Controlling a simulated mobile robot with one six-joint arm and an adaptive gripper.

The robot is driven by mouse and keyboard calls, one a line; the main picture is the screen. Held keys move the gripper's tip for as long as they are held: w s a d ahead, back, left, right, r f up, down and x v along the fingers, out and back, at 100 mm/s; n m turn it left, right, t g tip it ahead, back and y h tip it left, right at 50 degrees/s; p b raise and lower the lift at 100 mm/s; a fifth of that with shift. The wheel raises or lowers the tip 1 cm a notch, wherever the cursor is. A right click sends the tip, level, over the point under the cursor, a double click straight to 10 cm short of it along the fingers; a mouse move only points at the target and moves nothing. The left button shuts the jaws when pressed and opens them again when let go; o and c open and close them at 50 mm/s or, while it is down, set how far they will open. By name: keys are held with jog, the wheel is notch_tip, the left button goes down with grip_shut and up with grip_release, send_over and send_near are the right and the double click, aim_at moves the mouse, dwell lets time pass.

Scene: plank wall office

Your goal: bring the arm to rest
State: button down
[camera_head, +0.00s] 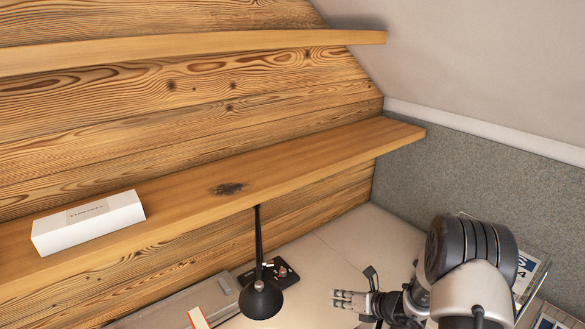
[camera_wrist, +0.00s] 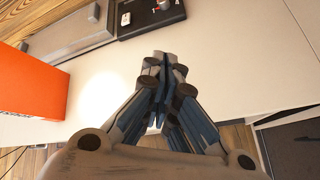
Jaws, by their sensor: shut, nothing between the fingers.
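My gripper (camera_head: 345,300) is at the lower right in the head view, over the white desk, with its fingers pointing left. In the wrist view my gripper (camera_wrist: 160,62) shows its fingers together with nothing between them. It is empty, and the desk surface shows beyond it.
A wooden shelf (camera_head: 290,163) runs along the plank wall and bears a white box (camera_head: 88,224). A black lamp (camera_head: 260,299) stands left of my gripper. A black device (camera_wrist: 150,14) and an orange box (camera_wrist: 30,85) are nearby. Papers (camera_head: 526,272) lie at the right.

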jog(key=s+a+r+n+g, duration=0.1)
jog(key=s+a+r+n, duration=0.25)
jog(key=r+n, duration=0.3)
jog(key=s+a+r+n+g, duration=0.25)
jog(key=s+r+n, duration=0.25)
jog(key=r, duration=0.3)
jog(key=s+a+r+n+g, duration=0.1)
jog(key=s+a+r+n, duration=0.4)
jog(key=r, duration=0.3)
jog(key=s+d+r+n+h, duration=0.2)
jog(key=s+d+n, duration=0.1)
jog(key=s+n, duration=0.3)
jog(key=s+d+r+n+h, duration=0.3)
jog(key=s+n, duration=0.3)
jog(key=s, duration=0.3)
jog(key=s+d+r+n+t+h, duration=0.1)
jog(key=s+d+r+n+h, duration=0.1)
jog(key=s+d+n, duration=0.2)
jog(key=s+n, duration=0.2)
jog(key=s, duration=0.1)
jog(key=shift+s+d+r+h, duration=0.15)
jog(key=shift+s+r+h, duration=0.05)
jog(key=shift+r+h, duration=0.1)
